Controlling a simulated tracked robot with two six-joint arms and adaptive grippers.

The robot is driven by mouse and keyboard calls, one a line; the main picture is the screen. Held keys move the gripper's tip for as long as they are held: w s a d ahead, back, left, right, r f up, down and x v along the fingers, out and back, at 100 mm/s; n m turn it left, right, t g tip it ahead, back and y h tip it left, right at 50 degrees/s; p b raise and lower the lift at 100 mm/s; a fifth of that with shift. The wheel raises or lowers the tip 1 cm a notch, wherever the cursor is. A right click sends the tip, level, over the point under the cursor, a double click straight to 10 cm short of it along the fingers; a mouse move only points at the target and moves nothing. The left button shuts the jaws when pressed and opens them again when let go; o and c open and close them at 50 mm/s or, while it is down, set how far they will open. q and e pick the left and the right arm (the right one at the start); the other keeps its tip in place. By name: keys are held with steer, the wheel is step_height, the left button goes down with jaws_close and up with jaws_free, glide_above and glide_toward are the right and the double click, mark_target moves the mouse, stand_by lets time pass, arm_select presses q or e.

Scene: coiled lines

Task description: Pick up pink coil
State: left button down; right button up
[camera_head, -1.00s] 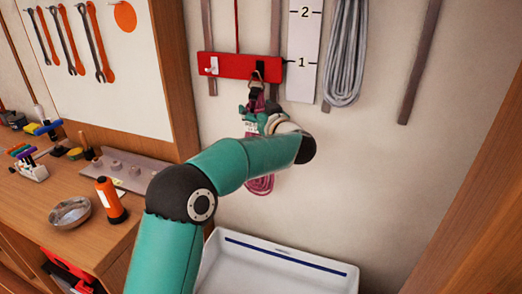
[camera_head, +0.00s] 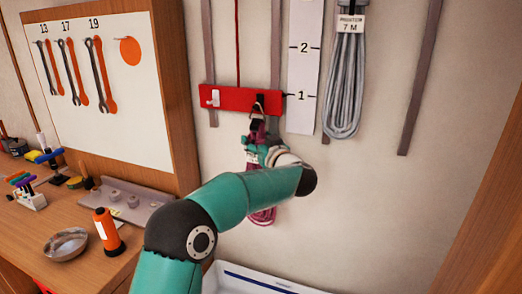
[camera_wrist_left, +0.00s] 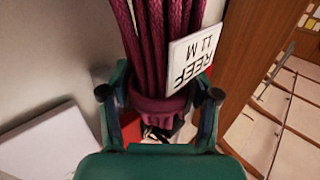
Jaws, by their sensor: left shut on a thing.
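The pink coil (camera_head: 262,216) hangs by a metal ring from the dark hook on a red wall board (camera_head: 230,99). My left gripper (camera_head: 258,153) is at its upper part, and the arm hides much of its middle. In the left wrist view, the dark pink strands (camera_wrist_left: 160,35) run between the fingers of my left gripper (camera_wrist_left: 160,95), which is shut on the wrapped neck of the coil. A white tag (camera_wrist_left: 190,60) reading REEF 11 M hangs beside the strands. My right gripper is not in view.
A grey coil (camera_head: 346,90) hangs to the right, beside a numbered white strip (camera_head: 304,65). A white tray (camera_head: 258,283) is below. The bench at left holds a metal bowl (camera_head: 67,246) and an orange bottle (camera_head: 108,231). Wrenches hang on a board above it.

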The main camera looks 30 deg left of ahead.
arm_select(q)
steer(key=shift+r, duration=0.65)
steer(key=shift+s+d, duration=0.1)
steer(key=shift+s, duration=0.05)
steer(key=s+d+b, duration=0.3)
steer(key=s+d, duration=0.1)
steer(key=s, duration=1.3)
steer(key=shift+s+b, duration=0.15)
steer(key=shift+b, duration=0.2)
